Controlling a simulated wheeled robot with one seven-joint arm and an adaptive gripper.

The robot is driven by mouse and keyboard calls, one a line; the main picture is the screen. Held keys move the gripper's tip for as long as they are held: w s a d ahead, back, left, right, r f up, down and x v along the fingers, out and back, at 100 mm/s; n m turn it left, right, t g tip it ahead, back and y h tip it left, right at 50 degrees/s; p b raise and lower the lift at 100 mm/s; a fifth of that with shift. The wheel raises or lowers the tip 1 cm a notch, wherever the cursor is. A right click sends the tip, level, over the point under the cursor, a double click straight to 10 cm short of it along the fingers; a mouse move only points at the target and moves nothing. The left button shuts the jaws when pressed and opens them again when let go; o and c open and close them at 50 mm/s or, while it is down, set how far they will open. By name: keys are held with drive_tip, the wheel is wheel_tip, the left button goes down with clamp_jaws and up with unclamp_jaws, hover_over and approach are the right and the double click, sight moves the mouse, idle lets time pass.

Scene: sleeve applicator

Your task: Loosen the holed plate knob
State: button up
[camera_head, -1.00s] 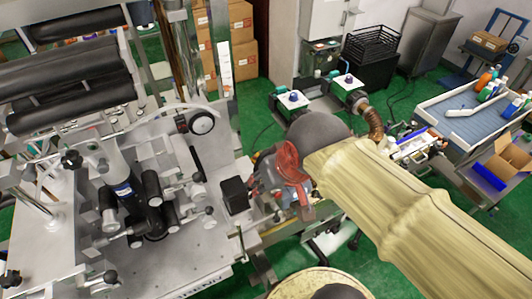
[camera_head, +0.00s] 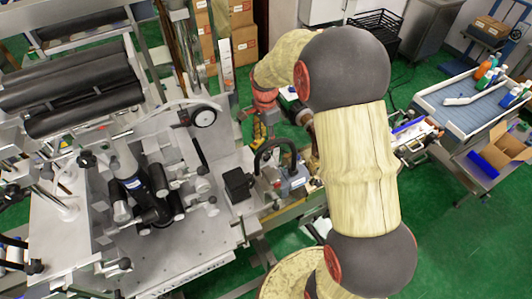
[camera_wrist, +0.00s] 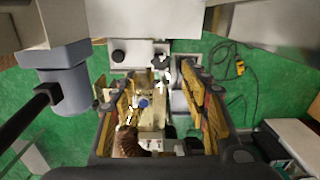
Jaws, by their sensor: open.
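My gripper (camera_head: 262,132) shows in the head view to the right of the machine, beyond the black looped handle. It points downward. In the wrist view my gripper (camera_wrist: 158,92) is open, with a wide gap between its yellow-and-black fingers and nothing held. A dark lobed knob (camera_wrist: 160,61) appears ahead, between and beyond the fingertips, apart from them. A second dark round knob (camera_wrist: 118,56) sits on a pale plate to its left. I cannot tell for certain which knob belongs to the holed plate. No holed plate is clearly made out in the head view.
The machine (camera_head: 190,240) with black rollers (camera_head: 85,95) fills the left. A black looped handle (camera_head: 272,147) stands near my gripper. In the wrist view, a grey cylinder (camera_wrist: 65,75) is close at left. Green floor with a cable (camera_wrist: 240,68) lies at right.

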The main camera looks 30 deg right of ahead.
sight(266, 156)
drive_tip(key=shift+w+d+f+m, duration=0.1)
drive_tip(key=shift+d+f+m, duration=0.05)
drive_tip(key=shift+f, duration=0.35)
drive_tip(key=shift+w+d+f+m, duration=0.1)
drive_tip(key=shift+d+f+m, duration=0.05)
drive_tip(key=shift+f, duration=0.3)
wheel_tip(266, 156, down, 7)
drive_tip(key=shift+f+p, duration=0.2)
drive_tip(key=shift+p, duration=0.4)
drive_tip(key=shift+c, duration=0.7)
drive_tip(key=c, duration=1)
